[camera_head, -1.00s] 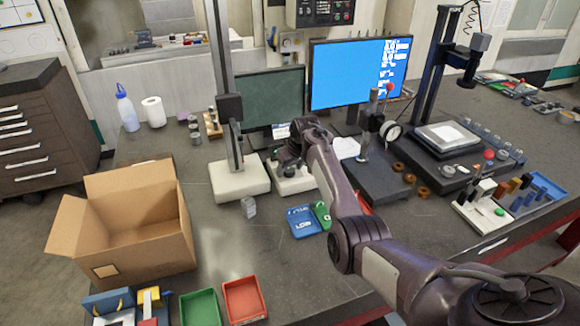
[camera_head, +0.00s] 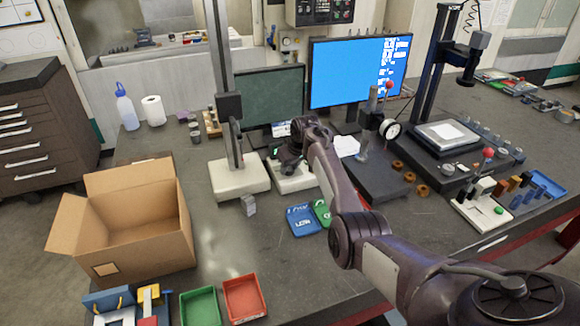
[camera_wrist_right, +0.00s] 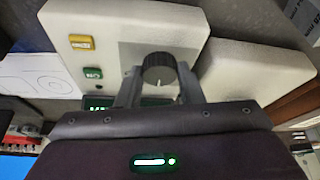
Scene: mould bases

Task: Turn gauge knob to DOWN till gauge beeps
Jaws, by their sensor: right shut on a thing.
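The gauge is a white box (camera_wrist_right: 115,25) with a yellow button (camera_wrist_right: 81,42), a green button (camera_wrist_right: 93,73) and a small green-lit display (camera_wrist_right: 97,103). Its round dark knob (camera_wrist_right: 158,70) has a pale pointer line. My right gripper (camera_wrist_right: 157,82) is shut on the knob, one finger on each side. In the head view the gauge box (camera_head: 295,183) stands at the middle of the bench, and my right gripper (camera_head: 288,163) covers its knob. The DOWN marking and the display text are not readable. My left gripper is not in view.
A white-based stand (camera_head: 240,178) is close left of the gauge. A dark plate with a dial indicator (camera_head: 390,129) is to the right. An open cardboard box (camera_head: 120,240) stands at left.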

